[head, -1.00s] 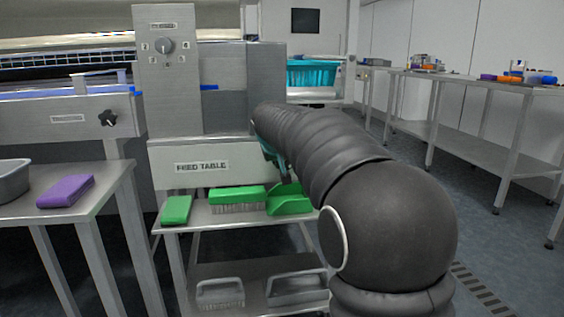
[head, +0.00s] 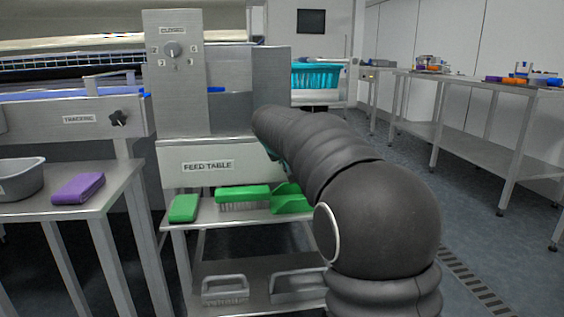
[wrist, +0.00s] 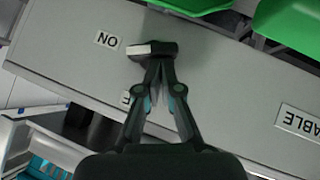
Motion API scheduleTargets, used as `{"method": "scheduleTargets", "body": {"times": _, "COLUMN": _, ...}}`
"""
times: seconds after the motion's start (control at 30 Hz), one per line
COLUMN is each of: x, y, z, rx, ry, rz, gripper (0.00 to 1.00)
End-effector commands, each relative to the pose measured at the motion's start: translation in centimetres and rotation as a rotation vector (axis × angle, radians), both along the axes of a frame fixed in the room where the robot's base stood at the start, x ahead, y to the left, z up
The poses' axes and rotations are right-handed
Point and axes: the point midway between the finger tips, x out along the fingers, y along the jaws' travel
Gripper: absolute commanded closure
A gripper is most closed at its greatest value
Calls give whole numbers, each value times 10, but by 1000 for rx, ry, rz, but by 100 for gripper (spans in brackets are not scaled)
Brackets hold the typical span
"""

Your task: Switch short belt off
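In the wrist view a black block with a pale face (wrist: 150,48), which looks like a switch, sits on the grey panel (wrist: 225,90). An ON label (wrist: 107,40) is just to its left. My gripper (wrist: 162,64) has its fingers drawn together, with the tips at the block; whether they touch it I cannot tell. A second small label (wrist: 125,97) is mostly hidden behind a finger; only a letter like E shows. In the head view my arm hides the gripper and the block, at the right of the FEED TABLE panel (head: 235,180).
A rotary knob (head: 172,49) is on the upright housing, and a black star knob (head: 119,118) is at the left. A purple sponge (head: 78,188) lies on the left table. Open floor (head: 475,245) is at the right.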

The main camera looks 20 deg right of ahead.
Motion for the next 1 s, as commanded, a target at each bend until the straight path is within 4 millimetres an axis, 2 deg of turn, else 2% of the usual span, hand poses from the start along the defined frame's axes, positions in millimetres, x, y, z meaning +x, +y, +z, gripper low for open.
{"method": "scheduleTargets", "body": {"times": 0.2, "x": -1, "y": -1, "z": -5, "rx": -2, "ry": 11, "rz": -3, "gripper": 100}}
{"method": "scheduleTargets", "body": {"times": 0.33, "x": 0, "y": 1, "z": -1, "rx": -1, "ry": 12, "rz": -2, "gripper": 100}}
{"method": "scheduleTargets", "body": {"times": 0.47, "x": 0, "y": 8, "z": 15, "rx": -1, "ry": 7, "rz": -1, "gripper": 100}}
{"method": "scheduleTargets", "body": {"times": 0.6, "x": 1, "y": 20, "z": 44, "rx": -1, "ry": 1, "rz": 1, "gripper": 100}}
{"method": "scheduleTargets", "body": {"times": 1.0, "x": -52, "y": 49, "z": 87, "rx": -1, "ry": -2, "rz": 0, "gripper": 100}}
